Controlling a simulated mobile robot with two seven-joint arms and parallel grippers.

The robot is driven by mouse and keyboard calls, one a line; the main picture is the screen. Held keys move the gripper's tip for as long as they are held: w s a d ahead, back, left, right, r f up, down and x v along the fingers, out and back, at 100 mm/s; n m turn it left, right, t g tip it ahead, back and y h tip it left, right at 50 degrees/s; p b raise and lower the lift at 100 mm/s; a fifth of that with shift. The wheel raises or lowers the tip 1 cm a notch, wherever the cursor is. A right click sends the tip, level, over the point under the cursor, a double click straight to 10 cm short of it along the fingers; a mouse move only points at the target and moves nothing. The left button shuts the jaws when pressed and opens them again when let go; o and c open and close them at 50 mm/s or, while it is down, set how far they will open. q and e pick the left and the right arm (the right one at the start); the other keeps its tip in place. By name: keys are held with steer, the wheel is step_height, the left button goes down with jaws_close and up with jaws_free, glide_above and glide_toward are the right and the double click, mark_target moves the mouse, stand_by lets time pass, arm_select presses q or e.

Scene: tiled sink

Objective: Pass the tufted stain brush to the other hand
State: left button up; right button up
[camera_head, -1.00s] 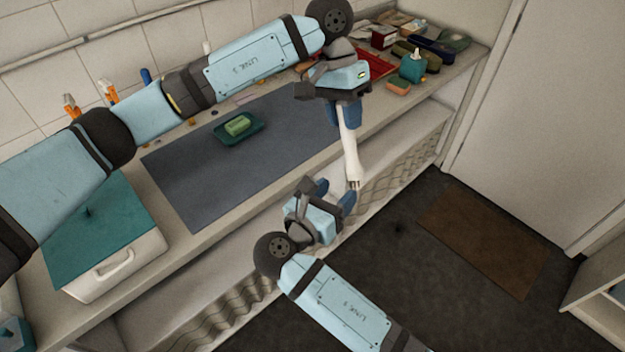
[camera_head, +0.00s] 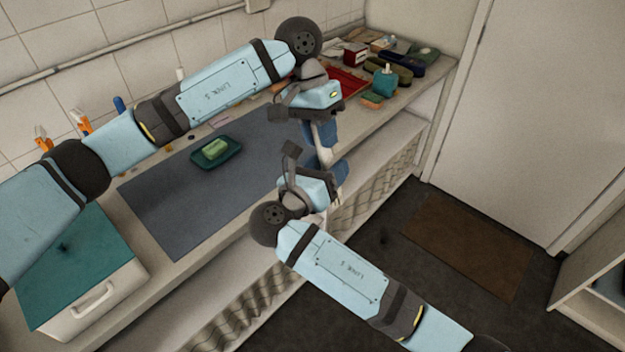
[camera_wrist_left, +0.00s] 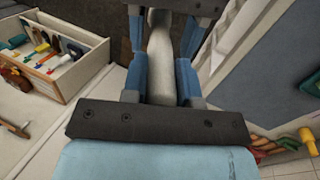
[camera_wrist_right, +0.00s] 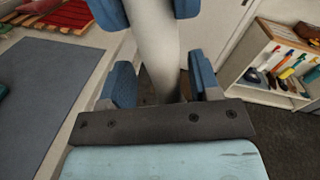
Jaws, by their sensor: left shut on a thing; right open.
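The stain brush (camera_head: 324,156) is a long, pale cream piece held out over the counter's front edge. My left gripper (camera_head: 318,133) is shut on it from above. In the left wrist view the brush (camera_wrist_left: 160,62) runs between the blue fingers. My right gripper (camera_head: 316,162) is open just below the left one, its fingers on either side of the brush. In the right wrist view the brush (camera_wrist_right: 157,48) passes between the open fingers, close to the palm. The tufts cannot be made out; the grippers hide much of the brush.
A green soap dish (camera_head: 230,158) with soap sits on the dark mat (camera_head: 170,215). A teal-lidded white box (camera_head: 92,302) stands at the left. A red tray (camera_head: 346,82) and several small items crowd the counter's far end.

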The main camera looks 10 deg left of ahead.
steer(key=shift+w+d, duration=0.3)
steer(key=shift+w, duration=0.25)
steer(key=c, duration=1)
arm_select(q)
steer(key=o, duration=1)
